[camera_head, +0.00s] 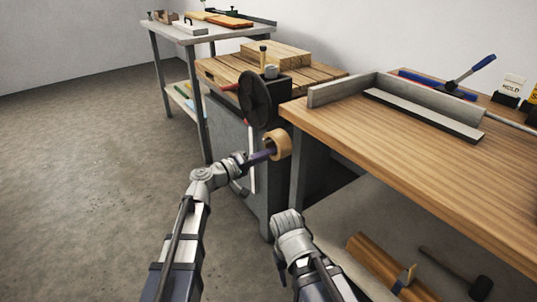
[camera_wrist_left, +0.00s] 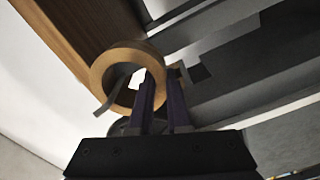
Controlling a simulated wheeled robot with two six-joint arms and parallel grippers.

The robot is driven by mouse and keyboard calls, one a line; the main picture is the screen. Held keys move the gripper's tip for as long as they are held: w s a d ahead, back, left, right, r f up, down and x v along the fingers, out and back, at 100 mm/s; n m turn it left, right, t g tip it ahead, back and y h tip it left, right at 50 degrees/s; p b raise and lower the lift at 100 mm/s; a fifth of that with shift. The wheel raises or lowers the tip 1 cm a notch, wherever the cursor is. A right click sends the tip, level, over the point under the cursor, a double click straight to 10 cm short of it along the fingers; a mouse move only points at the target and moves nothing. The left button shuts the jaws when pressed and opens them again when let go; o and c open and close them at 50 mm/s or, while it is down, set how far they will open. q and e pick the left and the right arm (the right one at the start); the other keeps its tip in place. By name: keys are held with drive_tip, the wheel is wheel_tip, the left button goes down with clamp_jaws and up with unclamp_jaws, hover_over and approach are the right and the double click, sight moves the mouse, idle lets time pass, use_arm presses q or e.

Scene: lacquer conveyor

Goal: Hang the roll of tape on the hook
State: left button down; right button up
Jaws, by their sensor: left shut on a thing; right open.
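The roll of tape (camera_head: 279,143) is a tan ring at the near left corner of the wooden workbench. My left gripper (camera_head: 265,154) is shut on its rim and holds it in the air. In the left wrist view the roll (camera_wrist_left: 102,70) stands with its open middle showing, and the dark fingers of the left gripper (camera_wrist_left: 163,90) pinch its lower right side. A thin grey strip crosses its lower left; I cannot tell whether it is part of the hook. I cannot make out the hook clearly. My right gripper (camera_head: 287,222) is low in front of the bench, empty; its fingers are hardly visible.
The wooden workbench (camera_head: 420,150) fills the right, with a grey fence (camera_head: 420,95) on top. A vise with a dark round plate (camera_head: 255,98) stands close behind the roll. A shelf below holds a brown block (camera_head: 375,262) and a mallet (camera_head: 455,275). The floor at left is clear.

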use_arm(q)
drive_tip(key=c, duration=0.8)
unclamp_jaws()
drive_tip(key=v, duration=0.7)
drive_tip(key=shift+s+a, duration=0.25)
drive_tip(key=shift+a, duration=0.05)
